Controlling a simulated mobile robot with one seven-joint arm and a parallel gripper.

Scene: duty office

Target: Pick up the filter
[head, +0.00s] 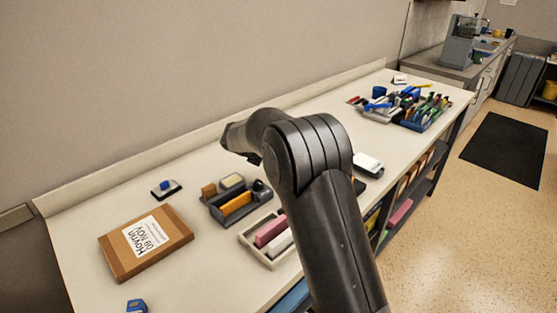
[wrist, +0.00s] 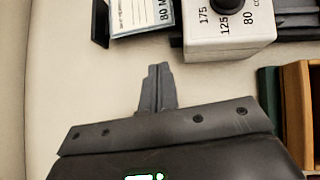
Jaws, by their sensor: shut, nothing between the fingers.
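I cannot tell for sure which thing is the filter. In the wrist view, a pale card or pack (wrist: 142,14) with a printed "80 M" label lies at the top edge, partly cut off. To its right is a white box (wrist: 229,42) with a black knob and the numbers 175, 125 and 80. My gripper (wrist: 158,70) is shut and empty, its fingertips pointing toward these two and apart from them in the picture. In the head view my arm covers the middle of the bench, and the fingertips are hidden.
On the bench (head: 175,292) lie a labelled brown box (head: 146,243), a dark tray (head: 222,214) of blocks, and a pale tray (head: 247,240) with a pink block. A blue crate (head: 419,126) of tools stands farther back. Bare bench shows along the wall.

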